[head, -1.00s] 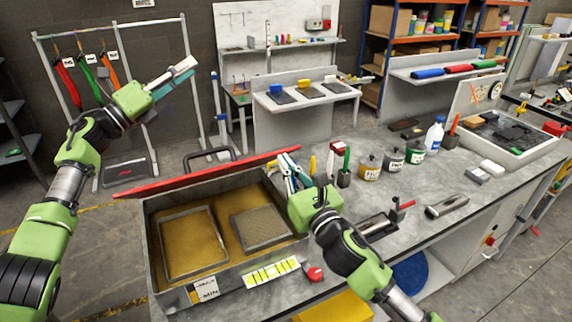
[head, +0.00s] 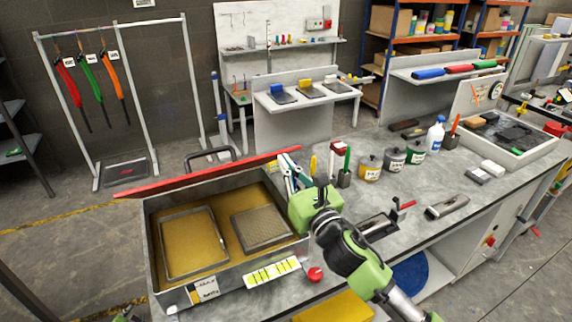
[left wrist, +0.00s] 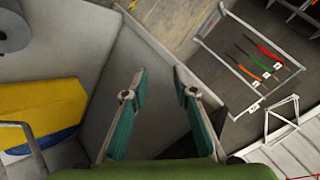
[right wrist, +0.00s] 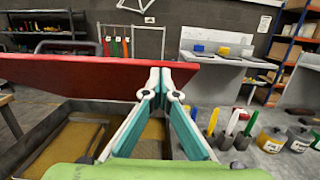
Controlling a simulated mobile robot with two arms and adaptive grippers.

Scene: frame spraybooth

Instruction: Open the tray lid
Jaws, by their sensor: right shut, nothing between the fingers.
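The metal tray (head: 222,280) sits at the near left of the bench, with its inside exposed. Its red lid (head: 215,174) stands raised along the far side, seen nearly edge-on; its broad red face shows in the right wrist view (right wrist: 70,76). A black handle (head: 209,152) shows behind the lid. My right gripper (head: 284,158) is shut and empty at the lid's right end; its fingertips overlap the lid's edge in the right wrist view, contact unclear. My left gripper (left wrist: 160,82) is open and empty, fingers apart, away from the lid; it is largely out of the head view.
Two framed panels (head: 194,244) lie inside the tray. Several labelled pots (head: 370,168) and a tool holder (head: 344,178) stand right of my right gripper. A red knob (head: 315,274) sits at the tray's front right. A hanging rack (head: 150,100) stands behind on the floor.

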